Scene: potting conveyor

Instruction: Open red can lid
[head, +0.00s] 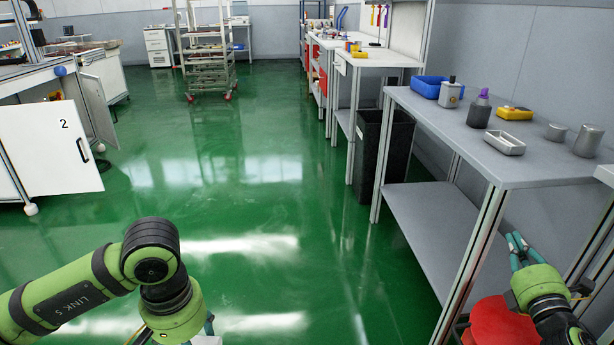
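A red rounded lid or can top (500,322) shows at the bottom right edge, beside the grey bench; most of it is cut off by the frame and my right arm. I cannot tell whether it is closed. My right gripper (515,240) is just above and beyond the red lid, its teal fingers pointing away from me toward the bench's lower side. It holds nothing that I can see, and the gap between its tips is unclear. My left gripper (208,326) is mostly cut off at the bottom edge, over green floor.
A grey bench (440,120) on the right carries a blue bin (430,88), a bottle with a purple cap (479,110), a metal tray (504,143) and metal cups. A black bin (381,150) stands beyond it. A cabinet door (45,150) stands open at left. The middle floor is clear.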

